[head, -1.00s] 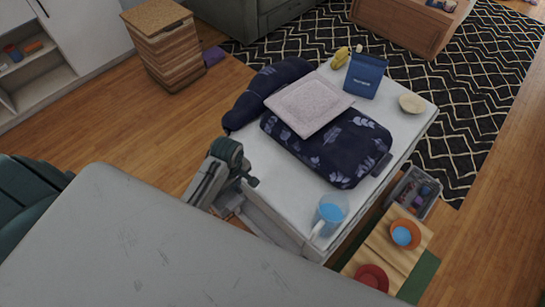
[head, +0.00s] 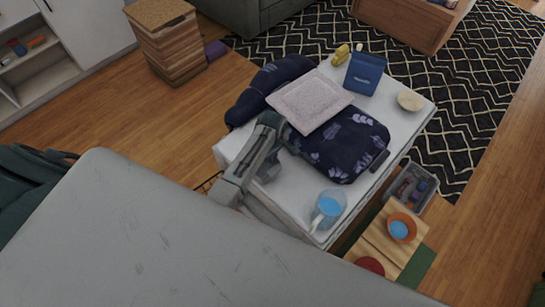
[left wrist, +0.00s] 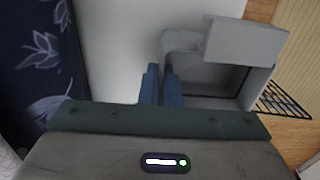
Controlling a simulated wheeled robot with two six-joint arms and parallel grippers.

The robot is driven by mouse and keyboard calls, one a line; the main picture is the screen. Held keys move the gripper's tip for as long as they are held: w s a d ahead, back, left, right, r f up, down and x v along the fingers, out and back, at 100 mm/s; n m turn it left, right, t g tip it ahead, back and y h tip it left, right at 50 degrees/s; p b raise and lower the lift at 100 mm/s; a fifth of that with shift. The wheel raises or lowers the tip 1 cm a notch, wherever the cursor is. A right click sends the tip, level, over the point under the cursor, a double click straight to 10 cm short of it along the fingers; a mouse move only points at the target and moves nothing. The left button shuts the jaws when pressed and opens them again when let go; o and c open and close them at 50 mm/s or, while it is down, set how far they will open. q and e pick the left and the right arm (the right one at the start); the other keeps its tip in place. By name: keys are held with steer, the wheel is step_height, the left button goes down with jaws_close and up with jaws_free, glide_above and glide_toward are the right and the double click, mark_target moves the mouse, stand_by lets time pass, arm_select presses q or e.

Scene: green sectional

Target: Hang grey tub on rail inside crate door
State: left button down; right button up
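My left gripper (head: 268,125) is over the left part of a white top, close to the navy cushion. In the left wrist view its two teal fingers (left wrist: 161,85) are close together, and the near wall of the grey tub (left wrist: 183,45) appears to run between their tips. The tub sits beyond the fingers, right of centre, with a flat grey flap and a dark hollow. Black wire bars, perhaps the crate door (head: 207,183), show at the left edge of the white top and also in the left wrist view (left wrist: 285,101). I cannot make out a rail. My right gripper is not in view.
The white top (head: 405,122) carries a navy patterned cushion (head: 345,150), a pale square pad (head: 308,102), a blue pouch (head: 365,74), a cream bowl (head: 411,100) and a clear jug (head: 328,207). Wood floor (head: 130,115) is clear to the left.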

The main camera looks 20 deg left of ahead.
arm_select(q)
steer(key=shift+f, duration=0.85)
steer(key=shift+f, duration=0.1)
steer(key=c, duration=1.6)
jaws_free()
steer(key=shift+c, duration=0.2)
steer(key=shift+r, duration=0.2)
step_height(320, 180, up, 12)
steer(key=shift+f+b, duration=0.1)
steer(key=shift+b, duration=0.45)
